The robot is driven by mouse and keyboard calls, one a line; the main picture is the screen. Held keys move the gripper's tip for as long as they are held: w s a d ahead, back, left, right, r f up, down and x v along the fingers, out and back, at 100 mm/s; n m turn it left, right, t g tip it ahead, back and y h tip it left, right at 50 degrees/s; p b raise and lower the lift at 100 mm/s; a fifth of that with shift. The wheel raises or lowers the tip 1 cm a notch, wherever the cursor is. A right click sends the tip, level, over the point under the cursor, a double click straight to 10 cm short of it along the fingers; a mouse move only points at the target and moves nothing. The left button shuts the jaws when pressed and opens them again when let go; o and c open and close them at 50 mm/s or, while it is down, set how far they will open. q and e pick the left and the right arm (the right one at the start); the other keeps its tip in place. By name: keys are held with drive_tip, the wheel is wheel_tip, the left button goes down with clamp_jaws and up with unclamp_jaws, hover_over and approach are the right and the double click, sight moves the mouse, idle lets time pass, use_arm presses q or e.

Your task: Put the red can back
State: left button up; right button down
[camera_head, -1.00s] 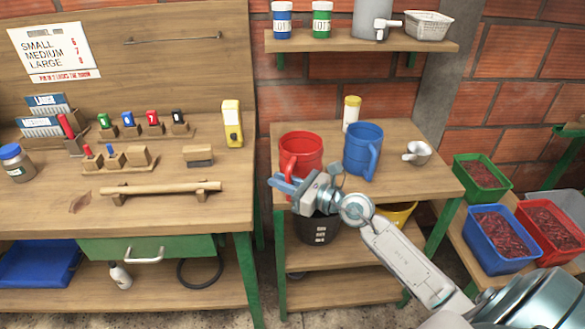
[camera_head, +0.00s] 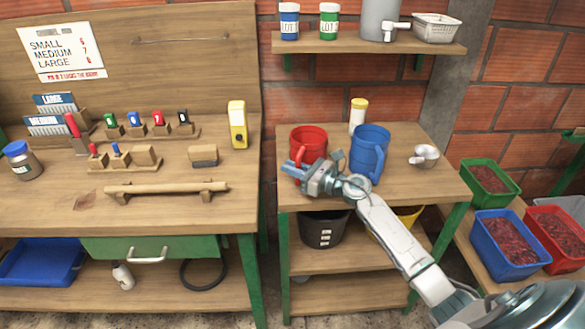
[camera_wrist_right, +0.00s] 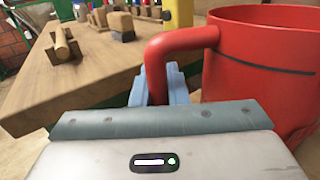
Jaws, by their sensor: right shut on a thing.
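The red can (camera_head: 309,142) is an open-topped mug with a side handle, at the left of the small wooden table (camera_head: 410,187). My right gripper (camera_head: 296,171) is at its front left, shut on its handle. In the right wrist view the red can (camera_wrist_right: 262,62) fills the right side, upright, and its handle comes down between the blue fingers (camera_wrist_right: 165,90). The can's base is hidden behind the gripper, so I cannot tell whether it touches the table. My left gripper is not in view.
A blue mug (camera_head: 369,150) stands close to the right of the red can. A yellow-capped bottle (camera_head: 357,119) is behind, and a small metal cup (camera_head: 425,155) is at the right. A shelf (camera_head: 365,46) with jars hangs above. The workbench (camera_head: 225,215) stands left, across a gap.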

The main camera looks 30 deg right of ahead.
idle(0.3)
drive_tip(key=c, duration=1.4)
unclamp_jaws()
drive_tip(key=shift+c, duration=0.2)
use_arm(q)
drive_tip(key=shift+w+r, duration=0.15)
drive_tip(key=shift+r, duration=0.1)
use_arm(e)
drive_tip(key=shift+r, duration=0.1)
